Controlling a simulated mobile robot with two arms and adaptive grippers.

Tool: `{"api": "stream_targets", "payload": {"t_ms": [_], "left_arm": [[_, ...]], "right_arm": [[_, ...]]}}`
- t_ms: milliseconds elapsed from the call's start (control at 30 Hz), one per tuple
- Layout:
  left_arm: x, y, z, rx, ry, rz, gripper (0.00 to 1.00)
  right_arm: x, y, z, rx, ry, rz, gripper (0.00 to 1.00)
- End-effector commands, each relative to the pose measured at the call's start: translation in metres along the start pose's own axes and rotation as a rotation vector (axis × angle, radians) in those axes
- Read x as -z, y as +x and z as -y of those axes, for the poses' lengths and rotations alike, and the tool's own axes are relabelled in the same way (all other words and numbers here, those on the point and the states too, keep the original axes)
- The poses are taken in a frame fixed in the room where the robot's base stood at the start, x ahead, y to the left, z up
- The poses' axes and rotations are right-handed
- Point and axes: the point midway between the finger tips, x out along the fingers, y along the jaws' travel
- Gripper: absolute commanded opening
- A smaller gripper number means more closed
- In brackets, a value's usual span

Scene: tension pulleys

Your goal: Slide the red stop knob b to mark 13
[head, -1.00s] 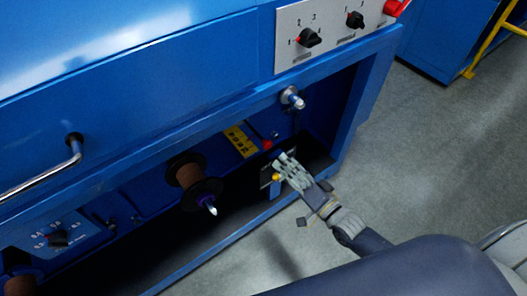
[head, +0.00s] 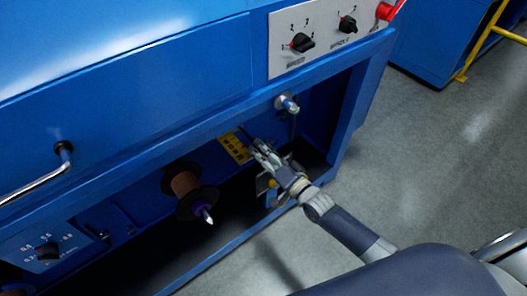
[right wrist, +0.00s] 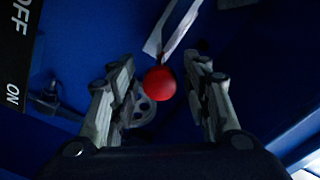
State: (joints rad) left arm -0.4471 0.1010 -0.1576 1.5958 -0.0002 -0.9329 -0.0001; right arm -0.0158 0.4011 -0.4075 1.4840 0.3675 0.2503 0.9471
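The red stop knob (right wrist: 159,83) shows in the right wrist view as a round red ball, in the gap between my right gripper's two fingers (right wrist: 166,85). The fingers are apart, and I see dark space on both sides of the knob. A pale flat strip runs up from behind the knob. In the head view my right gripper (head: 258,146) reaches into the blue machine's recess beside a yellow marked plate (head: 236,146); the knob is hidden there. I cannot read the marks. My left gripper is not in view.
A brown spool with a dark flange (head: 186,184) sticks out left of my right gripper. A metal knob (head: 287,104) stands above it. The recess's blue frame edge (head: 345,125) lies to the right. A black ON/OFF label (right wrist: 16,50) is at the wrist view's left.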

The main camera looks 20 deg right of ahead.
Motion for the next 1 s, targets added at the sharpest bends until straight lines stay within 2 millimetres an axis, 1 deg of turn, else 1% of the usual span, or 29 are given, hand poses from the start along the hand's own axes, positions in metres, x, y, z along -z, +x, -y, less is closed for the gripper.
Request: {"api": "stream_targets", "payload": {"t_ms": [33, 133, 167, 300, 400, 433, 500, 600, 867, 900, 967, 1000], "left_arm": [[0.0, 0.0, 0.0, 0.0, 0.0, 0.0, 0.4], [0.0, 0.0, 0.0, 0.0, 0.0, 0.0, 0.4], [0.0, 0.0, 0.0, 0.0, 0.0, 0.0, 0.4], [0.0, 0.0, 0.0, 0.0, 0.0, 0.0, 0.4], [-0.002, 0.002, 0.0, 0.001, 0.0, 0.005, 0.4], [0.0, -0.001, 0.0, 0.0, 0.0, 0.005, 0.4], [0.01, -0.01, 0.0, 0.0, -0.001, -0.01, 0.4], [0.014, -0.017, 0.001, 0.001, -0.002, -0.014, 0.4], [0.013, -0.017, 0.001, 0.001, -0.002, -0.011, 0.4], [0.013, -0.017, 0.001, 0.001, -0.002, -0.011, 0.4], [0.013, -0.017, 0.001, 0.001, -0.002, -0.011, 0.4], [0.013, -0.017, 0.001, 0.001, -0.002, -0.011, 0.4]], "right_arm": [[0.0, 0.0, 0.0, 0.0, 0.0, 0.0, 0.27], [0.0, 0.0, 0.0, 0.0, 0.0, 0.0, 0.04], [0.0, 0.0, 0.0, 0.0, 0.0, 0.0, 0.0], [0.0, 0.0, 0.0, 0.0, 0.0, 0.0, 0.0], [0.0, 0.006, 0.0, 0.001, -0.001, -0.001, 0.0], [0.0, 0.01, 0.0, 0.002, -0.001, -0.002, 0.0], [0.0, 0.017, 0.0, 0.003, -0.001, -0.002, 0.0], [0.0, 0.025, 0.0, 0.002, -0.002, -0.001, 0.0], [0.0, 0.025, 0.0, 0.0, -0.001, 0.0, 0.0], [0.0, 0.025, 0.0, 0.0, -0.001, 0.0, 0.35], [0.0, 0.025, 0.0, 0.0, -0.001, 0.0, 0.47], [0.0, 0.025, 0.0, 0.0, -0.001, 0.0, 0.47]]}}
